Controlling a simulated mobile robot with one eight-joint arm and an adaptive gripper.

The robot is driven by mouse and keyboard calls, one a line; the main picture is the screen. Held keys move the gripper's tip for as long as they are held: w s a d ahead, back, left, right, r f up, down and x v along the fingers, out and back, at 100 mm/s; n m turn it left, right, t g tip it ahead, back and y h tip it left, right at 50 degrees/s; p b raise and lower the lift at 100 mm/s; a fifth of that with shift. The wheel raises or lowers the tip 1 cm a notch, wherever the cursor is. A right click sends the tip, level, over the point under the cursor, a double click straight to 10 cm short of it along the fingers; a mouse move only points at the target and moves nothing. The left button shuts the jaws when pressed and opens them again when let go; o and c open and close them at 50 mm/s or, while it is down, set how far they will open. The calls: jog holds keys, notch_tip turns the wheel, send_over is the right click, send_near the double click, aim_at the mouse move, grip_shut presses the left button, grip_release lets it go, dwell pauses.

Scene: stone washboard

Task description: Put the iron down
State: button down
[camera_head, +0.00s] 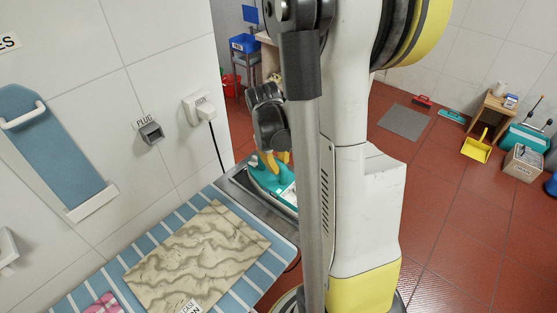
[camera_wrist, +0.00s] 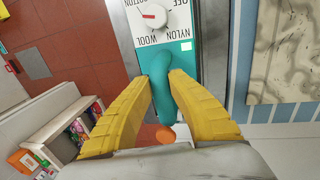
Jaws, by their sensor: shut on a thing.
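The iron (camera_head: 262,178) is teal with a white panel, at the end of the striped ironing board in the head view. In the wrist view, its teal handle (camera_wrist: 162,72) runs between the yellow fingers of my gripper (camera_wrist: 163,82), and its white dial (camera_wrist: 155,17) shows at the top. My gripper (camera_head: 277,160) is shut on the handle. The iron is over a grey metal rest (camera_head: 237,180); I cannot tell whether it touches it. My arm hides part of the iron in the head view.
The blue-striped board (camera_head: 90,288) carries a beige wavy-patterned slab (camera_head: 195,253) with a label, and a pink cloth (camera_head: 103,304). A plugged-in white socket (camera_head: 200,107) is on the wall. Red tiled floor (camera_head: 450,210) lies to the right, with a yellow dustpan (camera_head: 476,148).

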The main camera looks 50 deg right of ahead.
aim_at(274, 184)
jog(key=shift+r, duration=0.1)
jog(key=c, duration=1.4)
grip_release()
notch_tip(274, 184, up, 12)
jog(key=a+p, duration=0.3)
jog(key=p, duration=0.1)
jog(key=s+a+r+t, duration=0.2)
jog(key=a, duration=0.5)
jog(key=s+a+r+t+y, duration=0.1)
jog(key=a+r+t, duration=0.1)
jog(key=a, duration=0.6)
jog(key=s+a+r+t+y, duration=0.1)
jog(key=s+a+r+t, duration=0.1)
jog(key=a, duration=0.5)
jog(key=shift+s+a+r+m+t, duration=0.3)
jog(key=shift+r+m+t, duration=0.1)
jog(key=shift+r+t, duration=0.15)
